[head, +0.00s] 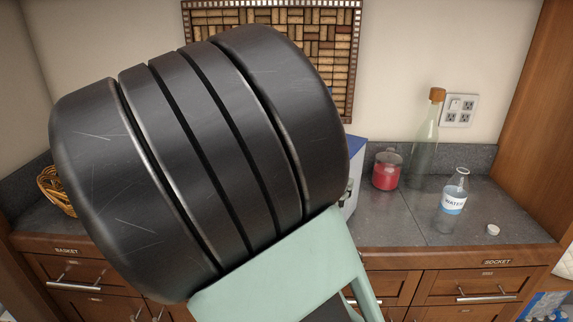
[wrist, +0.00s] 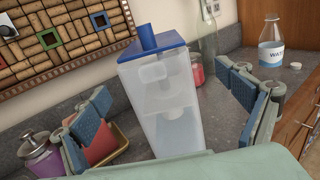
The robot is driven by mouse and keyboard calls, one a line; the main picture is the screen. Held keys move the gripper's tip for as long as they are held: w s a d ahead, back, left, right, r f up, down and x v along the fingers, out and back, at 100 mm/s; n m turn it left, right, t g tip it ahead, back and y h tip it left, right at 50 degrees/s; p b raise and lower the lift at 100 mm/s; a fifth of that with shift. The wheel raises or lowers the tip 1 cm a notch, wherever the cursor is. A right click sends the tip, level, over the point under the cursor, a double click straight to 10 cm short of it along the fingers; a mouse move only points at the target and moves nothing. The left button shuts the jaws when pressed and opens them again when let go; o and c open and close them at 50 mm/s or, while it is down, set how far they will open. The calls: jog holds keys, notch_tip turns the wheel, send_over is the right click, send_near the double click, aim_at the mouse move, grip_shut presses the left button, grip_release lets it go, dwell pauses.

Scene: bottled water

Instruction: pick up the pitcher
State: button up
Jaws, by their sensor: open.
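The pitcher (wrist: 168,118) is a tall translucent container with a blue lid and stands on the grey counter in the wrist view. In the head view only a sliver of its white side and blue lid (head: 357,148) shows, as my arm hides the rest. My gripper (wrist: 162,82) is open and empty, with one blue-padded finger to the left and one to the right of the pitcher in the wrist view. Neither finger visibly touches it; I cannot tell how far ahead it is. In the head view my arm hides most of the gripper.
A red jar (head: 386,170), a tall corked bottle (head: 424,150), a water bottle (head: 453,208) and a white cap (head: 493,230) stand right of the pitcher. A cork board (head: 335,50) hangs behind.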

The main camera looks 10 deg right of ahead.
jog(key=x, duration=0.7)
jog(key=b+x, duration=0.1)
jog(key=x, duration=0.2)
jog(key=shift+w+r, duration=0.15)
jog(key=shift+w, duration=0.4)
jog(key=shift+c, duration=0.5)
jog(key=c, duration=1.8)
jog(key=shift+r, duration=0.15)
jog(key=shift+c, duration=1)
jog(key=shift+r, duration=0.15)
